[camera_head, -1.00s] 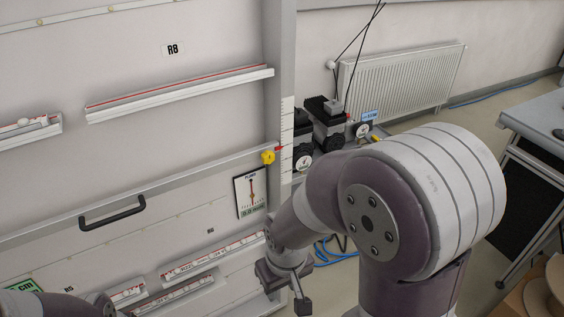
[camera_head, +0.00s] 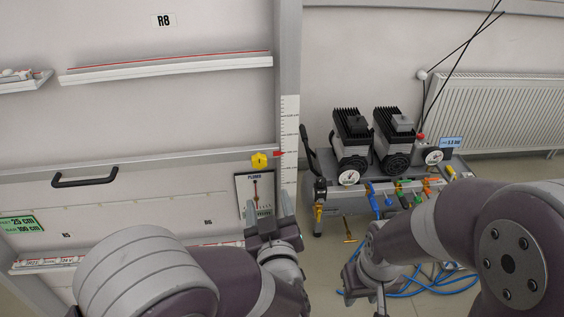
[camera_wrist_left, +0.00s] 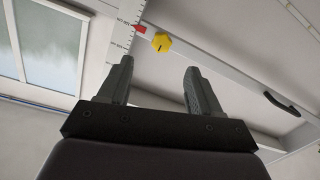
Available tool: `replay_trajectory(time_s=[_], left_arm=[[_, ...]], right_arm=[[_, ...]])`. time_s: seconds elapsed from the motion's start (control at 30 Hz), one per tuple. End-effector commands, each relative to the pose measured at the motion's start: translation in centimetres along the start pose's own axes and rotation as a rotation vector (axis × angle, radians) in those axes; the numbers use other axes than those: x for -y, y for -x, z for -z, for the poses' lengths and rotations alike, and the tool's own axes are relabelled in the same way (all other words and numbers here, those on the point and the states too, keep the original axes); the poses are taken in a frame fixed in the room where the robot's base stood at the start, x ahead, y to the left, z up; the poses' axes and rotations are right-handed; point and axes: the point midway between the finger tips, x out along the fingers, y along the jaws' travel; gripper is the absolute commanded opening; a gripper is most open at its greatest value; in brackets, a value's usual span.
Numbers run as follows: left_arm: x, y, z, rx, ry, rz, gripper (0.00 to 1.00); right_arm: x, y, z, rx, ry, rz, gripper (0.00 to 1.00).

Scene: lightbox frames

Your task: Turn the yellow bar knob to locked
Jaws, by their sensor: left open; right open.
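A small yellow knob (camera_head: 259,160) sits on the grey frame rail of the wall panel, beside a red pointer (camera_head: 279,153) and a white scale strip (camera_head: 290,150). In the left wrist view the knob (camera_wrist_left: 161,42) shows a dark line on its face and lies beyond my fingertips, between them. My left gripper (camera_head: 270,215) is open and empty, below the knob in the head view and apart from it; it also shows in the left wrist view (camera_wrist_left: 158,75). My right gripper (camera_head: 362,292) is open, low at centre right, far from the knob.
A black handle (camera_head: 84,177) is on the panel left of the knob. A framed chart (camera_head: 240,190) hangs just below it, partly behind my left gripper. Two compressors (camera_head: 370,140) with valves and blue hoses stand to the right. A radiator (camera_head: 500,110) is behind.

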Motion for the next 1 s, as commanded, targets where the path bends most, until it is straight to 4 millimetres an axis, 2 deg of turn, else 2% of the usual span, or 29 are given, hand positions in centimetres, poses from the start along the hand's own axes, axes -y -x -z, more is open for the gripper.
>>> replay_trajectory(time_s=[0.17,0.4,0.6,0.73,0.97,1.0], left_arm=[[0.2,-2.0,0.7,-0.029,-0.004,0.008,0.64],[0.2,-8.2,0.8,-0.028,-0.005,0.007,0.64],[0.2,-11.8,0.9,-0.026,-0.006,0.004,0.64],[0.1,-12.6,0.8,-0.024,-0.006,0.003,0.64],[0.1,-12.7,0.8,-0.024,-0.006,0.002,0.64],[0.1,-12.7,0.8,-0.024,-0.006,0.002,0.54]], right_arm=[[0.0,0.1,0.0,0.0,0.0,0.0,0.4],[0.0,0.3,0.0,0.0,0.0,0.0,0.4],[0.0,0.5,0.1,0.0,0.0,0.0,0.4],[0.0,0.5,0.1,0.0,0.0,0.0,0.4],[0.0,0.5,0.1,0.0,0.0,0.0,0.4],[0.0,0.5,0.1,0.0,0.0,0.0,0.4]])
